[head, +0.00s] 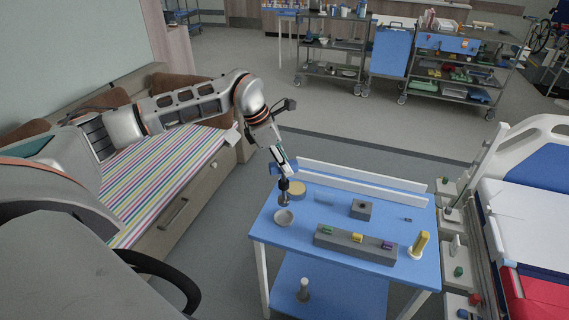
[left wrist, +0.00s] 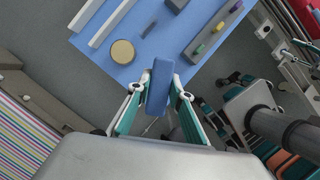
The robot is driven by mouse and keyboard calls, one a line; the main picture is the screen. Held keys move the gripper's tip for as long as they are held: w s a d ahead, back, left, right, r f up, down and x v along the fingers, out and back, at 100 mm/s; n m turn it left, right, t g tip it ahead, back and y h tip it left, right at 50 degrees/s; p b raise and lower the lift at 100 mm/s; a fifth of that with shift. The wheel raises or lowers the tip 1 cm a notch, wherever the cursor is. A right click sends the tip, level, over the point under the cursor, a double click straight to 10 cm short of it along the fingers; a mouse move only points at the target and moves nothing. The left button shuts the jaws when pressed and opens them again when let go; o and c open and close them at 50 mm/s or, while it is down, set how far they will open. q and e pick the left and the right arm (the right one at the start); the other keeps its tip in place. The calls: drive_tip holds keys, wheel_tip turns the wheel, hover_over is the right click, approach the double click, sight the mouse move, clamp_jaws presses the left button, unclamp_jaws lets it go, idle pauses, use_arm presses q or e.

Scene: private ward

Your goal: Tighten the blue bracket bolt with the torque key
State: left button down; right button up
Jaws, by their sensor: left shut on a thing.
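My left gripper (head: 283,168) is above the far left corner of the blue table, pointing down. It is shut on a blue bar (left wrist: 160,84), which looks like the torque key's handle. A dark shaft with a grey lower end (head: 284,198) shows below the gripper in the head view. A long grey block (head: 340,243) carries green, yellow and purple pieces; it also shows in the left wrist view (left wrist: 207,38). I cannot make out a blue bolt in it. A small dark blue piece (head: 408,219) lies to the right.
White rails (head: 360,177) run along the back. A bed (head: 530,205) stands right, a striped bench (head: 170,185) left.

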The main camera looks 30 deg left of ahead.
sight(285, 181)
use_arm(q)
drive_tip(key=shift+f+b, duration=1.2)
drive_tip(key=shift+f, duration=1.45)
drive_tip(key=shift+f+b, duration=0.1)
drive_tip(key=shift+b, duration=0.2)
use_arm(e)
drive_tip(key=shift+w+a+r+t+y, duration=0.1)
drive_tip(key=shift+w+a+t+y, duration=0.2)
drive_tip(key=shift+a, duration=0.35)
drive_tip(key=shift+w+a+r+y, duration=0.1)
drive_tip(key=shift+w+a, duration=0.3)
drive_tip(key=shift+a, duration=0.2)
drive_tip(key=shift+d+f, duration=0.1)
drive_tip(key=shift+d, duration=0.1)
